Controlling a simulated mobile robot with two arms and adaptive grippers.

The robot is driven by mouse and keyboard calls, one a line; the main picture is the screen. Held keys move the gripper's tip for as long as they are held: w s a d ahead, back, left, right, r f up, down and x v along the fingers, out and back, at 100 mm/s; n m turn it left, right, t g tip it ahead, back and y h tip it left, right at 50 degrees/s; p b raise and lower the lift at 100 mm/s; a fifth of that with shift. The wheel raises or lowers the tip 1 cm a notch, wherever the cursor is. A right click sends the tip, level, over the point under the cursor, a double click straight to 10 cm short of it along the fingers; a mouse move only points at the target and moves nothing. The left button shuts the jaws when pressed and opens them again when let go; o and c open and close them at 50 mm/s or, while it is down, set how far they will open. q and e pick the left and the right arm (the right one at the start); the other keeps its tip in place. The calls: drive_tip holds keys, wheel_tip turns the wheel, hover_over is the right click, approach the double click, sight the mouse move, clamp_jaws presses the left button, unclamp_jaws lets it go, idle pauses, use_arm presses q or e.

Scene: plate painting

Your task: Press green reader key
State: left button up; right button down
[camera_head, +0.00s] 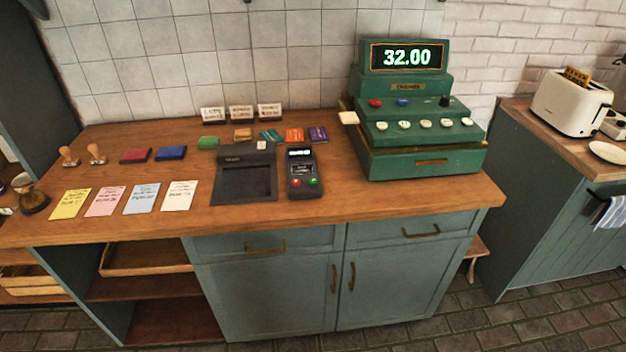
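The card reader (302,172) is a small dark upright-lying terminal on the wooden counter, with a lit screen at its top. Its green key (314,182) is at the lower right of its face, and a red key (296,184) is at the lower left. Nothing covers the keys. Neither of my grippers shows in the head view.
A green cash register (420,150) reading 32.00 stands right of the reader. A dark tray (230,197) lies directly left of it. Paper slips, ink pads, stamps and cards lie on the counter (420,195). The counter's front strip is clear.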

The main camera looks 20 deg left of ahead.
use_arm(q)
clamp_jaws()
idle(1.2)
